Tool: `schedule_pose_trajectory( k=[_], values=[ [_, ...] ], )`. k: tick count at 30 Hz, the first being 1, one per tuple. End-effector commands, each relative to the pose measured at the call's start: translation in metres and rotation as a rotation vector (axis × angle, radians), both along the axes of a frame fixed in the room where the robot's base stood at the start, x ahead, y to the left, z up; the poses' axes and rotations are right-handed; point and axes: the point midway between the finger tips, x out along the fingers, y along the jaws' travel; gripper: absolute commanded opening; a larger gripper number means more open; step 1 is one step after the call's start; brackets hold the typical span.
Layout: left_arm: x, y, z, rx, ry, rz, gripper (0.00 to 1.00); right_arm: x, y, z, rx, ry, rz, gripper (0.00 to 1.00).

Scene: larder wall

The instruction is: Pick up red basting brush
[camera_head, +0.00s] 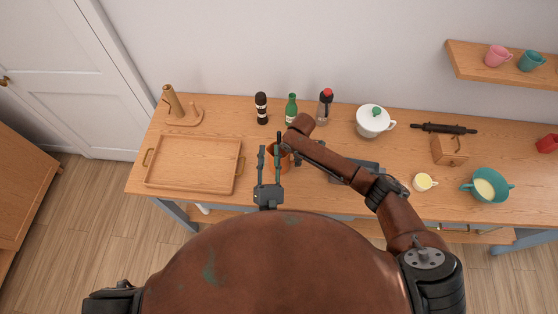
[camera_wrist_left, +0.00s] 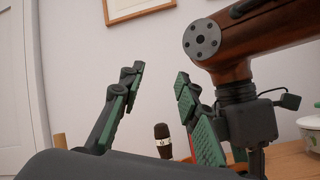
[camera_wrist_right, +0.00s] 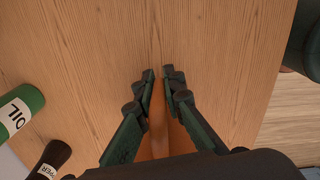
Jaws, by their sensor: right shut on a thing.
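My right arm reaches down over the middle of the counter, and its gripper (camera_wrist_right: 160,73) is shut on a slim orange-brown thing (camera_wrist_right: 157,125). I cannot tell from what shows whether this is the red basting brush. In the head view an orange-brown pot (camera_head: 284,161) stands on the counter, partly hidden by my grippers. My left gripper (camera_head: 268,149) is in front of the pot, open and empty with its fingers up. It also shows open in the left wrist view (camera_wrist_left: 160,75). No brush is clearly recognisable.
A wooden tray (camera_head: 190,186) lies to the left. A pepper mill (camera_head: 261,108), a green oil bottle (camera_head: 291,106) and a red-topped bottle (camera_head: 324,106) stand behind. A white lidded pot (camera_head: 373,121), a cream cup (camera_head: 423,182) and a teal bowl (camera_head: 487,186) are to the right.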

Motion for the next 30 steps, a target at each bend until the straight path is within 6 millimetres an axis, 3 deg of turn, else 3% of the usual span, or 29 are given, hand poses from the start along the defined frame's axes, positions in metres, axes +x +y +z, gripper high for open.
schedule_pose_trajectory(
  k=[3, 6, 12, 17, 24, 30],
  values=[
    [-0.013, -0.01, -0.044, -0.166, 0.216, 0.001, 0.3, 0.0, 0.0, 0.001, 0.001, -0.001, 0.0, 0.0],
    [-0.026, -0.021, -0.075, -0.279, 0.363, -0.001, 0.3, 0.0, 0.0, 0.001, 0.001, -0.001, 0.0, 0.0],
    [-0.047, -0.039, -0.11, -0.417, 0.54, -0.007, 0.3, 0.0, 0.0, 0.001, 0.001, -0.001, 0.0, 0.0],
    [-0.042, -0.044, -0.117, -0.447, 0.577, -0.01, 0.3, 0.001, 0.0, 0.001, 0.001, -0.001, 0.0, 0.0],
    [-0.001, -0.043, -0.116, -0.445, 0.577, -0.01, 0.3, 0.001, 0.0, 0.001, 0.001, -0.002, 0.0, 0.0],
    [0.015, -0.043, -0.117, -0.446, 0.578, -0.009, 0.3, 0.0, 0.001, 0.001, 0.001, -0.001, 0.001, 0.0]
  ],
)
